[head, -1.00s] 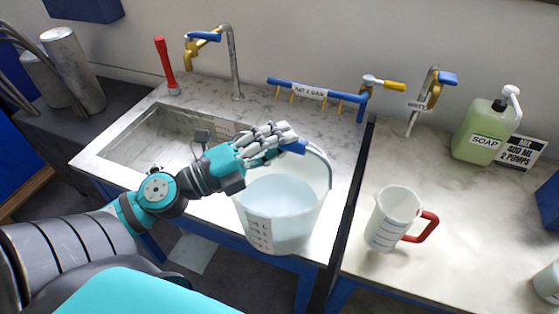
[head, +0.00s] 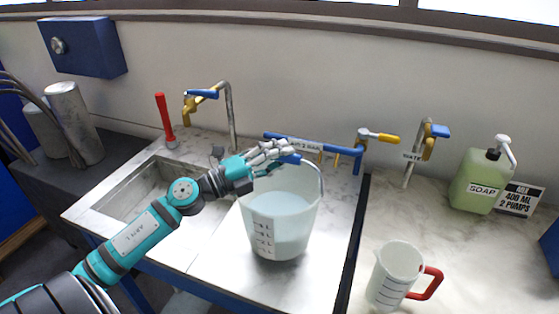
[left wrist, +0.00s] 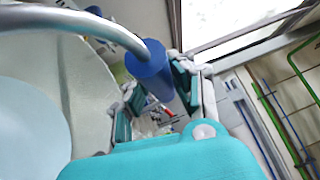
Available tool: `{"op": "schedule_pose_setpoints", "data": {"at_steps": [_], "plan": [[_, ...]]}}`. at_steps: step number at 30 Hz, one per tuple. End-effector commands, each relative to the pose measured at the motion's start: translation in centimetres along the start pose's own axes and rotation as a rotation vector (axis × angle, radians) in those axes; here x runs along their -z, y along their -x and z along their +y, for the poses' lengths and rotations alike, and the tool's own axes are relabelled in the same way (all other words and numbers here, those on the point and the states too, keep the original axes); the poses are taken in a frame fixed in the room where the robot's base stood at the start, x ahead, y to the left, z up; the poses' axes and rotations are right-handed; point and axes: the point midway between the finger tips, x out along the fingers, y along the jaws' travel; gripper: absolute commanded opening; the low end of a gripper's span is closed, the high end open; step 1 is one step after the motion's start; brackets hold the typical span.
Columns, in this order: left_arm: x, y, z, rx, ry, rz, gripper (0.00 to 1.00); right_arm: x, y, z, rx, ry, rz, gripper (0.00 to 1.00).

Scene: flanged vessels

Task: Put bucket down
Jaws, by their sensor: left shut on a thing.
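The bucket (head: 279,225) is translucent white with measure marks and holds pale liquid. In the head view it is upright at the right part of the steel sink unit's top (head: 205,262), beside the basin. I cannot tell for sure whether its base touches the surface. My left gripper (head: 275,157) is shut on the bucket's blue handle grip at the top of the raised bail. The blue grip (left wrist: 150,70) shows between the fingers in the left wrist view, with the bucket wall at the left. My right gripper is not in view.
The sink basin (head: 150,195) lies left of the bucket. A measuring jug (head: 392,275) with a red handle stands on the right counter, with a green soap bottle (head: 480,182) behind. A blue rail (head: 312,147) and taps line the back.

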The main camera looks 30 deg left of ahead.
Motion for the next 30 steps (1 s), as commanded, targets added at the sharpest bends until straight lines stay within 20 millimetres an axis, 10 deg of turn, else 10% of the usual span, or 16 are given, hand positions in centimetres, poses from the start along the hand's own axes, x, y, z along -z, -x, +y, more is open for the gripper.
{"op": "schedule_pose_setpoints", "data": {"at_steps": [17, 18, 23, 30], "plan": [[0.2, 0.4, 2.7, 0.011, -0.006, -0.001, 0.00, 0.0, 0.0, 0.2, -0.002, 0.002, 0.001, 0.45], [0.3, 0.5, 3.5, -0.003, 0.000, 0.001, 0.23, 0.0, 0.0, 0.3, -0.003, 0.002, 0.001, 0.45], [0.3, 0.5, 3.5, -0.002, 0.001, 0.001, 0.44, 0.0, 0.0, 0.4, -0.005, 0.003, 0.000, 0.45], [0.3, 0.5, 3.4, -0.002, 0.001, 0.000, 0.46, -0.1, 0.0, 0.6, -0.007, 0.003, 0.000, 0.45]]}}
